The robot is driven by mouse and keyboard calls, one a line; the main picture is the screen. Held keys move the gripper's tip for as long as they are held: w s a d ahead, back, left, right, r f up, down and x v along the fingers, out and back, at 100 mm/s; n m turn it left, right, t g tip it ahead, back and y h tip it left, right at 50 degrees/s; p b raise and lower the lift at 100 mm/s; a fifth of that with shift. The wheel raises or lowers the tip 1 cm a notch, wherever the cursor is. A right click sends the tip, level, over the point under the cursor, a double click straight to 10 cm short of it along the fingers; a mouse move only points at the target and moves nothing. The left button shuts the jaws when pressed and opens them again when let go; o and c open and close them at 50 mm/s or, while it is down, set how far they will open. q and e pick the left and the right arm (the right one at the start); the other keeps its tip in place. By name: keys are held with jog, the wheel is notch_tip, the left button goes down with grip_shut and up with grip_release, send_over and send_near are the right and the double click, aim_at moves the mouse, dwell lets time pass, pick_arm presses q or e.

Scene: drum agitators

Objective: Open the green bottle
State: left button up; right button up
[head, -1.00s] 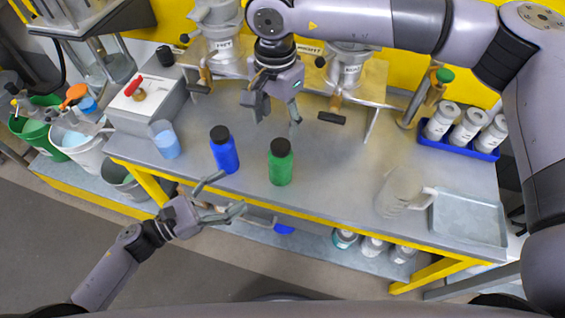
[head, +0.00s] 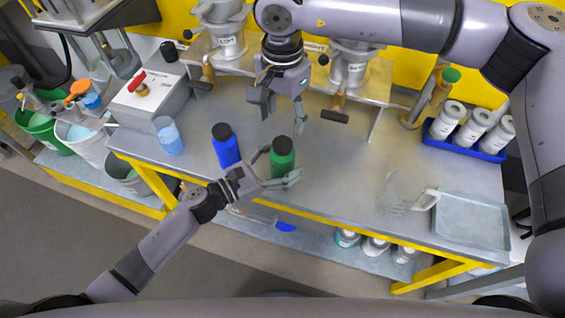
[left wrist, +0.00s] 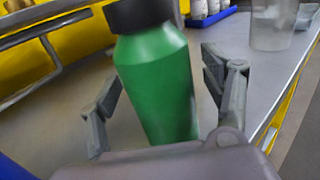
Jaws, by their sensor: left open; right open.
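The green bottle (head: 282,158) stands upright on the grey table with its black cap (head: 282,145) on. My left gripper (head: 280,168) is open, with its fingers on either side of the bottle's lower body. In the left wrist view the green bottle (left wrist: 158,80) stands between the two fingers, and gaps show beside it. The cap (left wrist: 138,14) is cut off at the top of that view. My right gripper (head: 289,112) is open and empty, pointing down behind the green bottle and apart from it.
A blue bottle (head: 226,148) with a black cap stands just left of the green one. A cup of blue liquid (head: 169,138) is farther left. A clear pitcher (head: 402,190) and a metal tray (head: 470,222) are at right. Steel hoppers (head: 349,68) stand behind.

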pick_arm(q)
grip_shut()
dwell(1.0)
